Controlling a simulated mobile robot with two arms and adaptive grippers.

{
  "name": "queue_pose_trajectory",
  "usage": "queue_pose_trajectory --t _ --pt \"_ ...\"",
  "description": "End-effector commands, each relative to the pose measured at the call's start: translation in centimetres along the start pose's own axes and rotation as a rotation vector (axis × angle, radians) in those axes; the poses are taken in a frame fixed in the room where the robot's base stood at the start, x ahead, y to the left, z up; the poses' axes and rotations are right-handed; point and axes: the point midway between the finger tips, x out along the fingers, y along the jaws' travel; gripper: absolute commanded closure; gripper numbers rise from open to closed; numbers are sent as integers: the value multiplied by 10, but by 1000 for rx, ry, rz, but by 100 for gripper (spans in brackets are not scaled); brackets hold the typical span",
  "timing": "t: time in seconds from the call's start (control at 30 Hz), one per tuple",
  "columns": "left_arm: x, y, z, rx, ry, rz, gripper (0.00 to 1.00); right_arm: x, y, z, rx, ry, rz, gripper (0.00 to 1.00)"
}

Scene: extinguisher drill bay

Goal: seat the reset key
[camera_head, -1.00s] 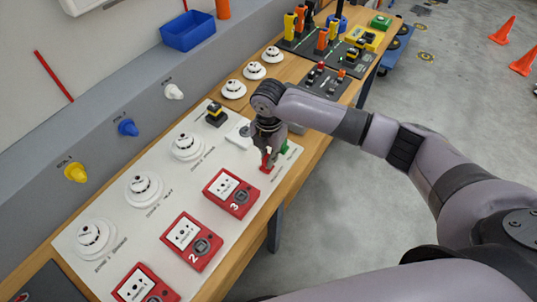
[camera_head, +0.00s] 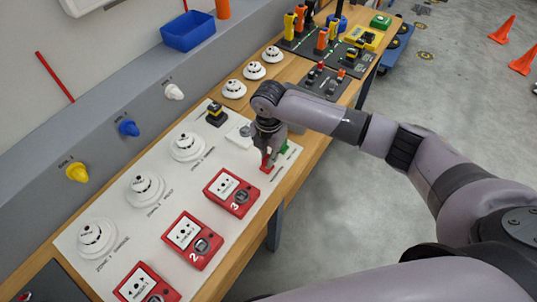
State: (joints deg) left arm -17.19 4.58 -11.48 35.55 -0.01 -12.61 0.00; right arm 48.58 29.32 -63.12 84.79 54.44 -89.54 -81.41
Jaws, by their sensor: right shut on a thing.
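My right gripper (camera_head: 268,150) points down at the far right end of the white panel (camera_head: 135,210). It is shut on a small red thing (camera_head: 266,162), which may be the reset key; the fingers hide most of it. A small green piece (camera_head: 284,147) shows just right of the fingers. Whether the red thing touches the panel, I cannot tell. Red call points stand along the panel's front, among them one marked 3 (camera_head: 231,193) and one marked 2 (camera_head: 193,240). My left gripper is not in view.
White round detectors (camera_head: 187,146) line the panel's back half. A black and yellow switch (camera_head: 216,114) and a pale box (camera_head: 240,132) sit left of the gripper. A blue bin (camera_head: 188,31) stands on the ledge behind. Open floor lies right of the wooden bench (camera_head: 315,148).

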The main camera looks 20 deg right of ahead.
Motion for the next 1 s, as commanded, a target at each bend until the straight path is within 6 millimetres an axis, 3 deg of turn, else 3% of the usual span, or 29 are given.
queue_pose_trajectory --t 1.0 --pt "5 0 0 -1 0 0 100 13 0 0 0 0 0 100"
